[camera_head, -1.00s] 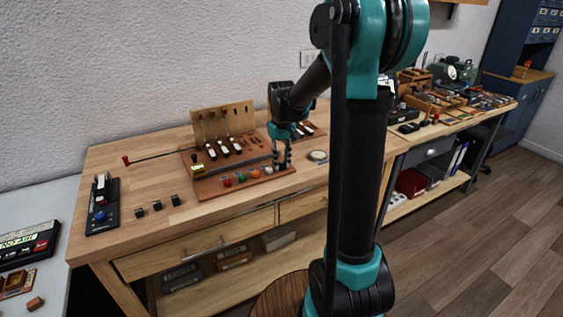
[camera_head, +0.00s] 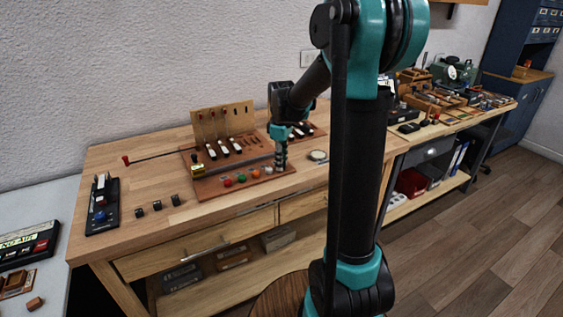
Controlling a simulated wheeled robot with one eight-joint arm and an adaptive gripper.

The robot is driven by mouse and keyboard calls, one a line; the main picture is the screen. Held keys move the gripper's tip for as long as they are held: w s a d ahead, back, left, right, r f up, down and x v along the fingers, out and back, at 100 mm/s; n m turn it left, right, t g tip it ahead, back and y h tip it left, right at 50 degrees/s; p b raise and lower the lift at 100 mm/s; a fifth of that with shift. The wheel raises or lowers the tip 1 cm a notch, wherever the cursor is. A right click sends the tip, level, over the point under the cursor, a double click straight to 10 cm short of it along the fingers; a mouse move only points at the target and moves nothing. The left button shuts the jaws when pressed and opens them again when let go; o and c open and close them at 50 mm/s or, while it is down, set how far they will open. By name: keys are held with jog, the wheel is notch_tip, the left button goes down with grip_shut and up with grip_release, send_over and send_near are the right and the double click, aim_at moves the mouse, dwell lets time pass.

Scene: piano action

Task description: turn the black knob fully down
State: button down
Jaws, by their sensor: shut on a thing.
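My gripper (camera_head: 281,163) points straight down at the right end of the front row on a reddish-brown board (camera_head: 215,189). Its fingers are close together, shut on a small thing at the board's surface. The fingers hide that thing, so I cannot make out the black knob or how far it is turned. Left of my gripper in the row are a red knob (camera_head: 227,181), a green knob (camera_head: 242,177), an orange knob (camera_head: 256,173) and a pale knob (camera_head: 268,170).
An upright tan panel (camera_head: 222,120) stands behind the board, with white-and-black levers (camera_head: 223,147) before it. A round pale dish (camera_head: 318,156) lies close to the right. Black cubes (camera_head: 157,206) and a black control box (camera_head: 102,205) are at left.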

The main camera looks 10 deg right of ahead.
jog(key=shift+n, duration=0.6)
jog(key=c, duration=1.3)
grip_release()
jog(key=shift+r, duration=0.1)
notch_tip(320, 180, up, 12)
jog(key=shift+f, duration=0.1)
jog(key=s+d+f+m+t, duration=0.1)
jog(key=s+f+m, duration=0.3)
jog(key=s+f, duration=0.2)
jog(key=s+d+f+m+t, duration=0.1)
jog(key=s+d+f+m, duration=0.1)
jog(key=s+f+m, duration=0.2)
jog(key=s+d+f+m+t, duration=0.1)
jog(key=s+f+m, duration=0.3)
jog(key=s+f, duration=0.5)
jog(key=shift+s+d+f+m+t, duration=0.1)
jog(key=shift+s+m+t, duration=0.1)
jog(key=shift+s, duration=0.35)
jog(key=shift+s+d+f+m+t, duration=0.1)
jog(key=shift+s+t, duration=0.1)
jog(key=shift+s, duration=0.3)
jog(key=shift+s+d+f+m+t, duration=0.1)
jog(key=shift+s+t, duration=0.1)
jog(key=shift+s, duration=0.35)
